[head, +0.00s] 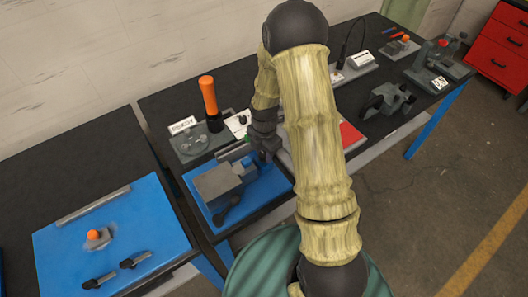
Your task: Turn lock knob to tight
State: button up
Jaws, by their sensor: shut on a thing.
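My gripper (266,150) points down at the back right end of a grey fixture (219,182). The fixture stands on a blue mat (268,187) and has a flat grey block and dark levers at its front. My gripper is shut on a small part at this end, which I take for the lock knob; the fingers hide nearly all of it. I cannot tell which way the knob is turned.
An orange upright handle (209,97) stands on a grey base behind the fixture. A blue board (65,240) with an orange-topped knob (94,235) lies on the left bench. A red panel (350,136) and dark clamps (390,100) are to the right.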

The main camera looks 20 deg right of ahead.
jog(key=m+b, duration=0.1)
jog(key=m, duration=0.3)
jog(key=shift+d, duration=0.1)
jog(key=m, duration=0.5)
jog(key=shift+s+b, duration=0.1)
jog(key=shift+b, duration=0.25)
jog(key=m, duration=0.4)
jog(key=shift+m+b, duration=0.3)
jog(key=shift+b, duration=0.05)
jog(key=m, duration=0.4)
jog(key=shift+s+m, duration=0.1)
jog(key=shift+m, duration=0.2)
jog(key=m, duration=0.4)
jog(key=shift+a+r+b, duration=0.1)
jog(key=shift+a+b, duration=0.1)
jog(key=shift+b, duration=0.15)
jog(key=m, duration=0.4)
jog(key=m+p, duration=0.1)
jog(key=m, duration=0.3)
jog(key=shift+a+m, duration=0.1)
jog(key=shift+m, duration=0.2)
jog(key=m+p, duration=0.1)
jog(key=m, duration=0.3)
jog(key=shift+a, duration=0.1)
